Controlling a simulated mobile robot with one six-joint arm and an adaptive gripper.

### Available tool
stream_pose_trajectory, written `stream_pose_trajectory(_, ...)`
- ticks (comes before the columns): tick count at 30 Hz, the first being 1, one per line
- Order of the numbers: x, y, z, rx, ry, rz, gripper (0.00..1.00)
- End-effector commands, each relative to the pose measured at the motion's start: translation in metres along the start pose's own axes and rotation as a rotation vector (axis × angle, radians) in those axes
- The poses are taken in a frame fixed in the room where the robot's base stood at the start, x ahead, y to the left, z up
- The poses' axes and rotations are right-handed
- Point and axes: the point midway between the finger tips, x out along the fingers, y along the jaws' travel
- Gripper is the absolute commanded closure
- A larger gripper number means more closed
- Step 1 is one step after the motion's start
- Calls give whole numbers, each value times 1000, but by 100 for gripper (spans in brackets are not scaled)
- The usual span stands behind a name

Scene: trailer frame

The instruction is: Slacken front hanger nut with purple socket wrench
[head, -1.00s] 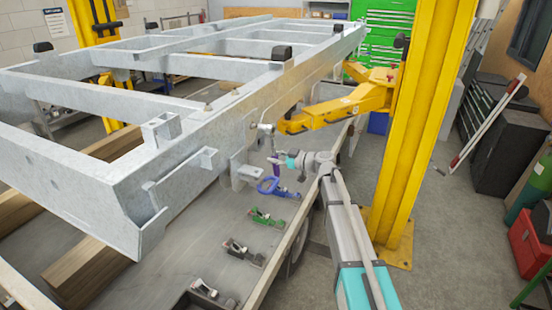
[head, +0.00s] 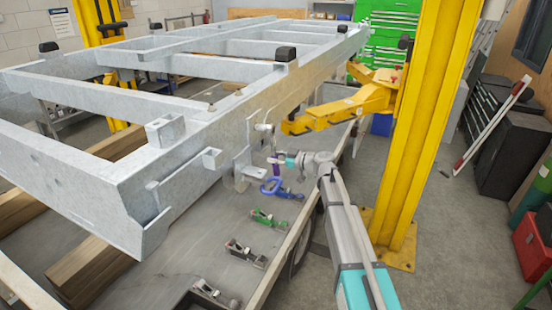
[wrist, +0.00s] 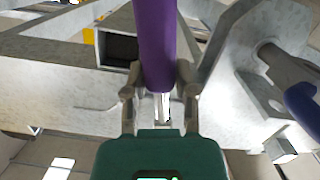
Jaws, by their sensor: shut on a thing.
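My gripper (head: 280,161) is shut on the purple handle of the socket wrench (wrist: 156,45), which runs up between the two fingers in the wrist view. In the head view the purple wrench (head: 276,169) is small, beside the hanger plates on the near side rail of the galvanised trailer frame (head: 187,140). A grey metal fitting (head: 264,128) stands just above the gripper there. The wrench's socket end and the front hanger nut are too small or hidden to make out, so I cannot tell whether they touch.
A green-handled tool (head: 268,218) and other tools lie on the grey bench. A yellow lift arm (head: 350,104) and yellow post (head: 420,130) stand close on the right.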

Motion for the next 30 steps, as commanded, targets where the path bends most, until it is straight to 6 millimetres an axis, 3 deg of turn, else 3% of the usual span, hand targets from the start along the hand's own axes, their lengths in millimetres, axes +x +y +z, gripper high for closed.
stream_pose_trajectory(22, 9, 0, -1, 1, 1, 0, 100)
stream_pose_trajectory(23, 9, 0, -1, 1, 1, 0, 68)
stream_pose_trajectory(28, 9, 0, -1, 1, 1, 0, 100)
stream_pose_trajectory(30, 9, 0, -1, 1, 1, 0, 100)
